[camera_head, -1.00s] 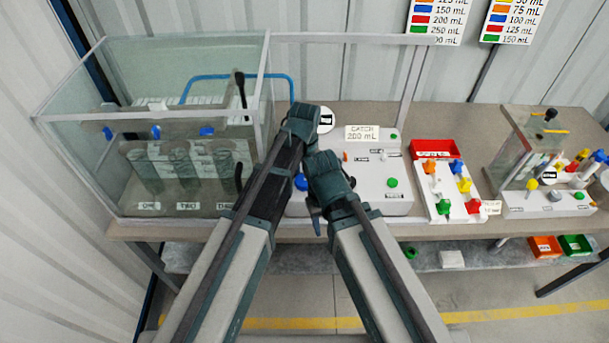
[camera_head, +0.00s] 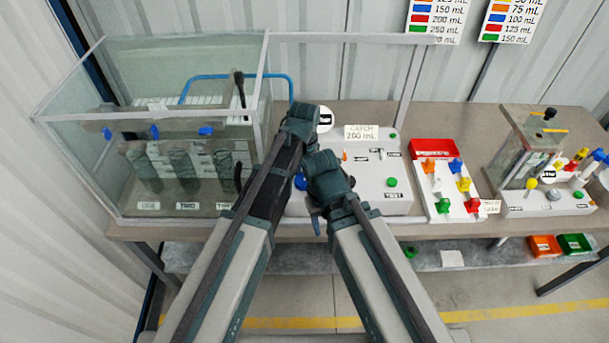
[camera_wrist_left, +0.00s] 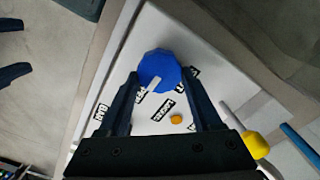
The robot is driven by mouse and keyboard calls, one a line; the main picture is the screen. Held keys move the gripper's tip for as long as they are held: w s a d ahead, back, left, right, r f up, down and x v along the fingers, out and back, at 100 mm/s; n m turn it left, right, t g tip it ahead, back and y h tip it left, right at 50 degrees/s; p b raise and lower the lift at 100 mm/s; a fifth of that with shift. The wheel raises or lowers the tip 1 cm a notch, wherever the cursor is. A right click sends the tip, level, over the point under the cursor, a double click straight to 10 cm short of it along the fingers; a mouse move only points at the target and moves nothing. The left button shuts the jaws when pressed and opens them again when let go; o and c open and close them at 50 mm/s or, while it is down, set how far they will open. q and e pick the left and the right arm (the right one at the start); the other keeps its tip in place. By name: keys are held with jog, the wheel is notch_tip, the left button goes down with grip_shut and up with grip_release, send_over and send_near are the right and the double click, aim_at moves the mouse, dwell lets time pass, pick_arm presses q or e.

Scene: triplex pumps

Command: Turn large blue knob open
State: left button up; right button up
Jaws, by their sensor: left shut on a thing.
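The large blue knob (camera_wrist_left: 158,66) is a faceted blue cap with a pale pointer mark on the white control panel (camera_wrist_left: 215,85) in the left wrist view. My left gripper (camera_wrist_left: 160,78) has one finger on each side of it and is shut on it. In the head view a bit of the blue knob (camera_head: 300,182) shows at the panel's front left, between my two arms. The left arm hides most of the left fingers there.
A glass tank (camera_head: 110,190) with several cylinders stands on the bench left of the panel. A red bin (camera_head: 433,148), a board of coloured taps (camera_head: 450,205) and a smaller clear tank (camera_head: 520,150) stand to the right. A yellow knob (camera_wrist_left: 256,145) is near the left gripper.

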pick_arm(q)
jog(key=o, duration=1.4)
jog(key=shift+r, duration=0.15)
notch_tip(320, 180, up, 14)
jog(key=p, duration=1.4)
jog(key=shift+f, duration=0.2)
